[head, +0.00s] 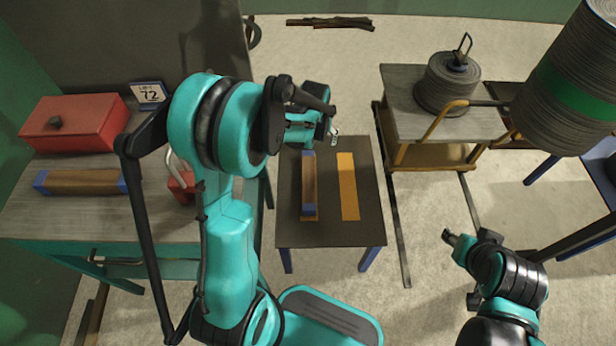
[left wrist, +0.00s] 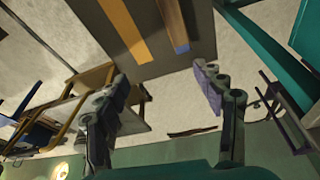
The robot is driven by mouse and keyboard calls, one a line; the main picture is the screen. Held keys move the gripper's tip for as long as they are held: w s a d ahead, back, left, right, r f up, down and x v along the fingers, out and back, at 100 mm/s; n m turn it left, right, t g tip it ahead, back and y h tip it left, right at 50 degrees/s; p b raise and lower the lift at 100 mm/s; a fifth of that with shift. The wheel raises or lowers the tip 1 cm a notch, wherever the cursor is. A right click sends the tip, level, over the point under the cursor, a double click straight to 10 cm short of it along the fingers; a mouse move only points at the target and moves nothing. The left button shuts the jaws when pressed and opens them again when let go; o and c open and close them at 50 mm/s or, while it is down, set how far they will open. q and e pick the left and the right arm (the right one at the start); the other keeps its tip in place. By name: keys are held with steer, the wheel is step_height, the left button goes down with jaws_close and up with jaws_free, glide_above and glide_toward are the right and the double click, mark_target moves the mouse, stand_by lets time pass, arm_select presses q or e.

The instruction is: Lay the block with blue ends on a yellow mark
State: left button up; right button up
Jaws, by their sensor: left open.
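A wooden block with blue ends (head: 309,180) lies lengthwise on the dark small table (head: 362,235). A sliver of yellow shows at its near end, so it appears to lie on a yellow mark. A bare yellow mark (head: 348,185) runs beside it on the right. In the left wrist view the block (left wrist: 173,18) and bare mark (left wrist: 125,30) show at the top. A second block with blue ends (head: 85,182) lies on the left bench. My left gripper (head: 328,130) is open and empty (left wrist: 165,88), above the table's far edge. My right gripper (head: 453,240) is small at right; its jaws are unclear.
The left bench (head: 60,222) holds a red box (head: 75,122), a sign reading 72 (head: 148,93) and a red object with a handle (head: 181,185). A cart (head: 400,88) with a coil of cable (head: 446,85) stands behind right. A large reel (head: 575,85) is at upper right.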

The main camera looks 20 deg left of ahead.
arm_select(q)
steer(key=s+d+r+m+t, duration=0.2)
steer(key=s+d+r, duration=0.2)
steer(key=s+r, duration=0.65)
steer(key=s+d+r+m+t, duration=0.1)
steer(key=s+d+r, duration=0.2)
steer(key=s, duration=0.9)
steer(key=shift+t+h, duration=0.3)
steer(key=shift+t, duration=0.1)
